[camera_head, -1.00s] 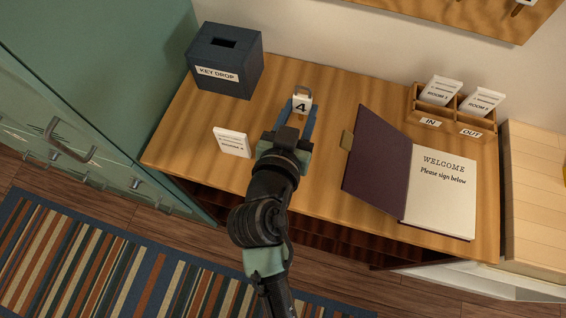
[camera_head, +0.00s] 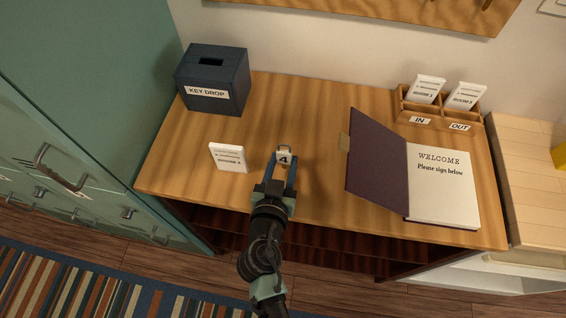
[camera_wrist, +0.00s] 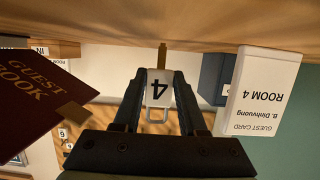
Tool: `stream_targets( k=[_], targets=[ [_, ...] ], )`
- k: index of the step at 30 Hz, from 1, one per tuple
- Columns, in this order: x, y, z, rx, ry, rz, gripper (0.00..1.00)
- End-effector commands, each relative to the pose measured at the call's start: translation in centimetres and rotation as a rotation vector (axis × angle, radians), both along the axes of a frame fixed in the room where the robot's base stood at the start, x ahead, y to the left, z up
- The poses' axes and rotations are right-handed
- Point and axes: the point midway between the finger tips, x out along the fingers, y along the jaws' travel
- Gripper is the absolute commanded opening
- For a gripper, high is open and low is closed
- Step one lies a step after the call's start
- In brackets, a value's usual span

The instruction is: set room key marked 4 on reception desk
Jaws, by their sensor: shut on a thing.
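The room key marked 4 (camera_head: 284,158) has a white tag with a black 4 and a metal loop at its top. My gripper (camera_head: 280,172) is shut on it. In the wrist view the tag (camera_wrist: 159,88) sits between the two fingertips, with the brass key part beyond it near the desk surface. The wooden reception desk (camera_head: 310,190) lies below. I cannot tell whether the key touches the desk.
A white guest card for room 4 (camera_head: 228,158) stands left of my gripper. A blue key drop box (camera_head: 213,80) is at the back left. An open guest book (camera_head: 440,185) and a wooden IN/OUT card holder (camera_head: 440,118) occupy the right. The desk's back middle is clear.

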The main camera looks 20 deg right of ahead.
Motion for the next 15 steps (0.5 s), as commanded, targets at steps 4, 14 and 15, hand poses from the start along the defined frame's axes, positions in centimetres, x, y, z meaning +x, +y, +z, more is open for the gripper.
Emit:
stream_targets(
  k=[4, 14, 15],
  targets=[
    [0.05, 0.03, -0.29, -0.001, -0.002, 0.002, 0.0],
    [0.04, 0.02, -0.79, 0.0, -0.002, 0.001, 0.0],
    [0.03, 0.03, -0.62, 0.0, -0.002, 0.001, 0.48]
  ],
)
